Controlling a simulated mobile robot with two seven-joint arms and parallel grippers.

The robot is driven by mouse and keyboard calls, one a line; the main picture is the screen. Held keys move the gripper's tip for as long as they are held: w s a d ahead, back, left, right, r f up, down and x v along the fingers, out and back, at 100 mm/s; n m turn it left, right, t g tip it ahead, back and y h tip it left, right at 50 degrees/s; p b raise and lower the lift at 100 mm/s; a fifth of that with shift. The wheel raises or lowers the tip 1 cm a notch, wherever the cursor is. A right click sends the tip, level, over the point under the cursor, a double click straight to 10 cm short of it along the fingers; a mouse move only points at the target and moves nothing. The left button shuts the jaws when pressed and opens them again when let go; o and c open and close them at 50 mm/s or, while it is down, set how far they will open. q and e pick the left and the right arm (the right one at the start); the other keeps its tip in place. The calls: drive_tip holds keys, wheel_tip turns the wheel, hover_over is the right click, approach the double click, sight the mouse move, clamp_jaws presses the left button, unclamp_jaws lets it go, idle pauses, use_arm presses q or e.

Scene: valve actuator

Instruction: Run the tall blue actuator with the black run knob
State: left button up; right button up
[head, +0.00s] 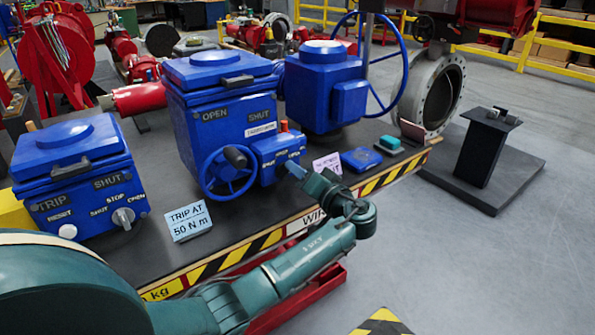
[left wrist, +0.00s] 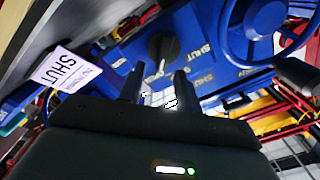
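The tall blue actuator (head: 205,115) stands mid-table, its upper body marked OPEN and SHUT. A blue control box (head: 268,157) and a blue handwheel (head: 229,178) are on its front. In the left wrist view, the black knob (left wrist: 161,46) with a pale pointer sits on the blue box face, beside OPEN and SHUT labels. My left gripper (head: 293,170) is at the box's right front in the head view. In the left wrist view its two fingers (left wrist: 158,90) are apart and empty, pointing at the knob, apparently short of it. My right gripper is not in view.
A lower blue actuator (head: 75,165) with white and grey knobs stands left. A "TRIP AT 50 N m" card (head: 188,221) stands at the table's front. A pink SHUT card (head: 327,165), blue pad (head: 361,159) and teal block (head: 389,142) are right. Another blue actuator (head: 322,90) stands behind.

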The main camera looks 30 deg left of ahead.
use_arm(q)
drive_tip(key=b+v, duration=0.1)
drive_tip(key=v, duration=1.1)
drive_tip(key=shift+b, duration=0.3)
